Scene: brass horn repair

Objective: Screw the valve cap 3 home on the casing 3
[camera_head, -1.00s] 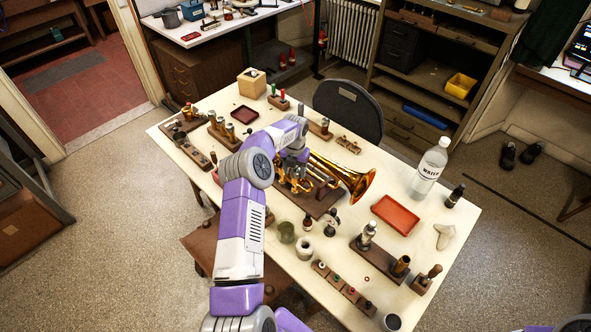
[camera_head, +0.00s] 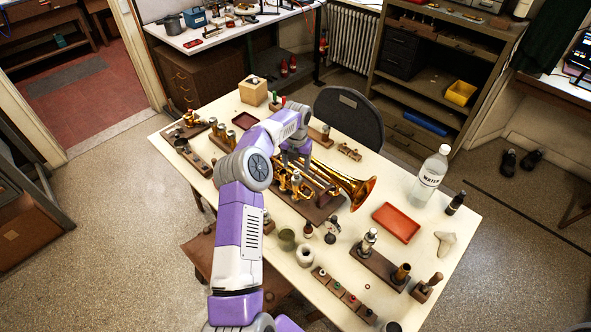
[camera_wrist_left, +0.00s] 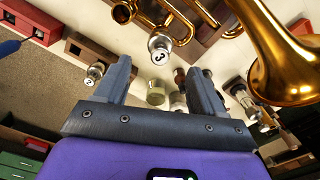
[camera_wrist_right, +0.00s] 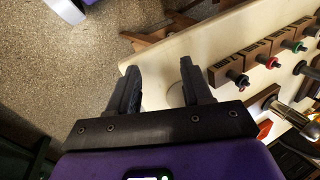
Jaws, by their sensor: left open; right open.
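The brass horn (camera_head: 345,185) lies on a dark board in the middle of the table, its bell to the right. In the left wrist view a round silver cap marked 3 (camera_wrist_left: 160,45) sits at the end of a brass casing of the horn (camera_wrist_left: 124,12); I cannot tell how tight it is. My left gripper (camera_wrist_left: 158,68) is open and empty, with this cap ahead of the gap between its fingertips, apart from them. In the head view the left gripper (camera_head: 293,158) hangs over the valves. My right gripper (camera_wrist_right: 160,68) is open and empty beside the table edge.
A red tray (camera_head: 396,222), water bottle (camera_head: 430,178) and small dark bottle (camera_head: 455,203) stand right of the horn. Wooden holders with small parts line the front edge (camera_head: 342,293). Pots (camera_head: 305,255) stand nearer the front.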

